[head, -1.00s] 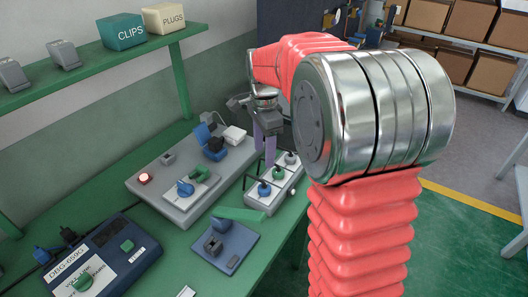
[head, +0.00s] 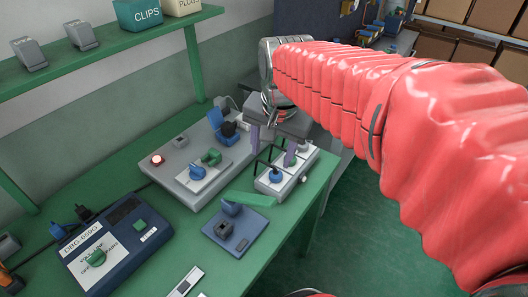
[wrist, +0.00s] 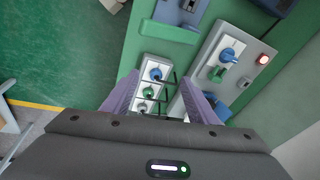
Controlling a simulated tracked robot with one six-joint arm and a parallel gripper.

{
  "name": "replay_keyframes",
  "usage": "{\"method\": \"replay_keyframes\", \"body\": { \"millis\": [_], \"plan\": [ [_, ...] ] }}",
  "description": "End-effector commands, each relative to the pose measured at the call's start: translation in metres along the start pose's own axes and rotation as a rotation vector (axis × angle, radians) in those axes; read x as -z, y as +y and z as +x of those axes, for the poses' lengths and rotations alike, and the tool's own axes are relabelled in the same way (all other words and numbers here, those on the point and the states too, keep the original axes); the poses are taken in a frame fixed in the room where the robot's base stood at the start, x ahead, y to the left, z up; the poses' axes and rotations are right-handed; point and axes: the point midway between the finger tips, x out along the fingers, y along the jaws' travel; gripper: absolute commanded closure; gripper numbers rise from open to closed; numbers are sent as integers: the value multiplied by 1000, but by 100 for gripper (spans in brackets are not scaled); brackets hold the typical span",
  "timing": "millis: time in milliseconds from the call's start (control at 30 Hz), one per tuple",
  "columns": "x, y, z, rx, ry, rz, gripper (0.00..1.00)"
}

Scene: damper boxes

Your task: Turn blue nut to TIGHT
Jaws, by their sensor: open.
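A row of white boxes (head: 268,187) carries a blue nut (head: 275,174) at its near end and a green nut (head: 307,146) farther back. The wrist view shows the blue nut (wrist: 154,73) at the top of the row, with a green nut (wrist: 148,92) below it. My gripper (head: 272,146) is open, pointing down above the row, with purple fingers. In the wrist view its fingertips (wrist: 158,85) lie either side of the row, and nothing is held between them. No TIGHT mark is readable. In the head view, a finger partly hides the middle box.
A grey panel (head: 177,194) beside the row has another blue knob (head: 197,172), a green knob (head: 211,157) and a lit red lamp (head: 157,160). Thin black rods rise by the row. A blue-grey plate with a green lever (head: 250,198) lies in front.

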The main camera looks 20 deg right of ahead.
Motion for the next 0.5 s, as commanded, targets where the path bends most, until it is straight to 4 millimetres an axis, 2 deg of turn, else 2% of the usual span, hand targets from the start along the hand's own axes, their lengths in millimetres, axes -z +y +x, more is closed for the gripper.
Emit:
{"method": "replay_keyframes", "body": {
  "millis": [200,500],
  "plan": [
    [-37,15,-14,50,61,-236,47],
    [-83,39,-20,99,153,-559,47]
  ]
}}
